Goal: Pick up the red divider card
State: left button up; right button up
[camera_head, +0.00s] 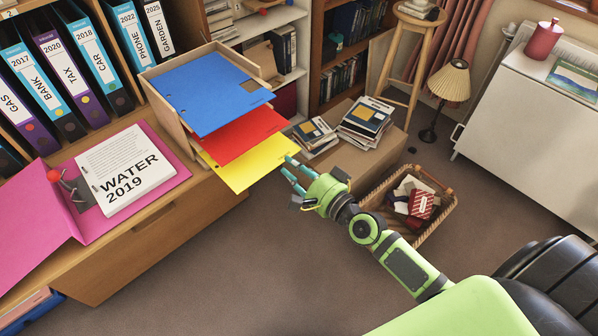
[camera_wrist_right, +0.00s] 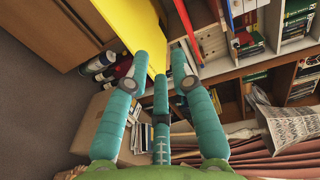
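The red divider card (camera_head: 247,136) sticks out of an open wooden tray, between the blue card (camera_head: 212,92) above it and the yellow card (camera_head: 250,168) below it. Much of its upper face is hidden under the blue card. My right gripper (camera_head: 289,168) has its teal fingers spread, with tips beside the right corner of the yellow card, below and right of the red card. In the right wrist view the fingers (camera_wrist_right: 162,66) stand apart with the yellow card (camera_wrist_right: 128,22) close to their tips. Contact cannot be told. My left gripper is out of view.
The wooden tray (camera_head: 165,108) stands on a cabinet beside an open pink folder (camera_head: 92,232) with a paper stack. Books lie on a cardboard box (camera_head: 385,150) behind my right gripper. A wicker basket (camera_head: 441,211) stands on the floor below my arm.

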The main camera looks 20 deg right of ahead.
jog(key=shift+m+t+y, duration=0.3)
jog(key=shift+t, duration=0.1)
jog(key=shift+w+a+r, duration=0.5)
jog(key=shift+w+a, duration=0.1)
jog(key=shift+w, duration=0.8)
jog(key=shift+w+a+r, duration=0.45)
jog(key=shift+w+a, duration=0.2)
jog(key=shift+w, duration=0.75)
jog(key=shift+w+a+r, duration=0.5)
jog(key=shift+w+a, duration=0.1)
jog(key=shift+w, duration=0.8)
grip_shut()
jog(key=shift+r, duration=0.2)
